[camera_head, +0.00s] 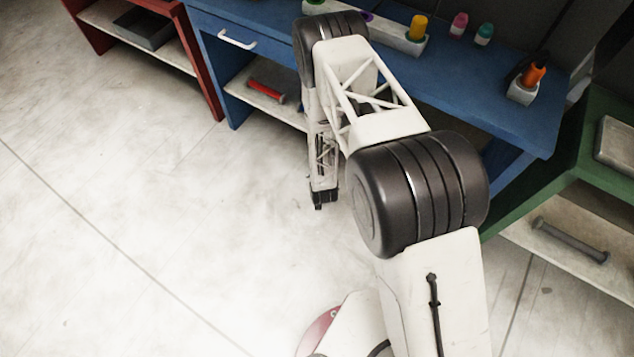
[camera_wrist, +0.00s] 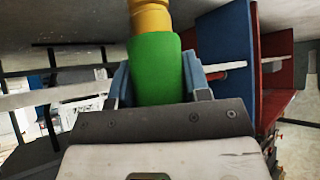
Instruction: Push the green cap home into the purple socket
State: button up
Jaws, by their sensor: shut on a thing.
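My gripper (camera_wrist: 155,80) is shut on a green cylinder, the green cap (camera_wrist: 156,68), with a finger on either side. A narrower yellow-gold part (camera_wrist: 150,16) extends from its far end and runs out of the picture. In the head view my gripper (camera_head: 320,203) hangs low in front of the blue bench, above the pale floor; the cap cannot be made out there. A white block on the blue bench (camera_head: 404,44) has a purple ring, the purple socket (camera_head: 366,15), partly behind my arm. My gripper is well apart from the socket.
A yellow peg (camera_head: 418,27) stands at the block's right end, and a green piece (camera_head: 315,2) shows left of the purple ring. Pink (camera_head: 459,23) and teal (camera_head: 484,34) pieces and an orange-handled item (camera_head: 534,75) stand farther right. A red cylinder (camera_head: 266,92) lies on the lower shelf.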

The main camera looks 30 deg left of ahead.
jog(key=shift+r, duration=1.3)
jog(key=shift+f, duration=0.15)
jog(key=shift+f, duration=3.7)
jog(key=shift+f, duration=9.4)
